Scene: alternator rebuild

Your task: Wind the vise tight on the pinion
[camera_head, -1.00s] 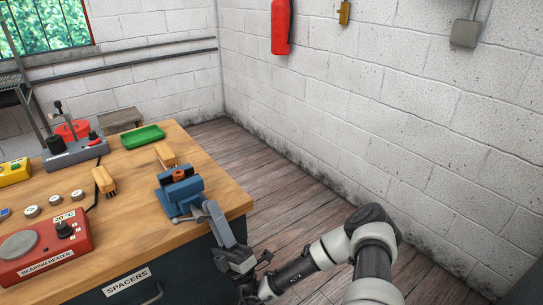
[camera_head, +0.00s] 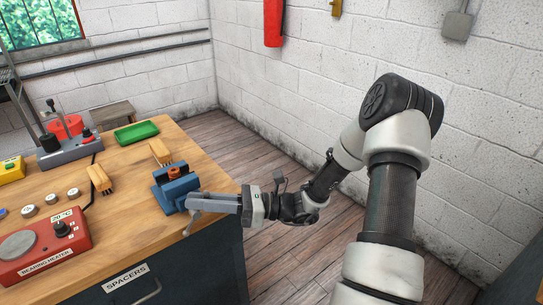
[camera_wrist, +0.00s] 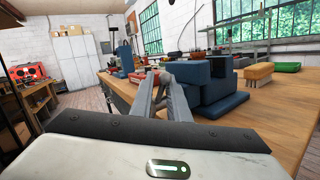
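The blue vise (camera_head: 172,188) stands at the right front corner of the wooden bench, with the copper-coloured pinion (camera_head: 176,173) showing at its jaws. In the wrist view the vise (camera_wrist: 225,88) is just right of my fingers, and the pinion cannot be made out. A pale grey bar (camera_head: 189,226), which looks like the vise handle, slants down at the vise's front by my fingertips. My gripper (camera_head: 192,202) lies level at the vise's front end; its fingers (camera_wrist: 157,78) point at the screw end. Whether they touch or grip the handle is unclear.
The red bearing heater (camera_head: 42,245) sits at the bench's front left. Wooden-backed brushes (camera_head: 99,178) lie left of and behind the vise. A green tray (camera_head: 136,133) and a grey press (camera_head: 72,152) stand farther back. The floor right of the bench is clear.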

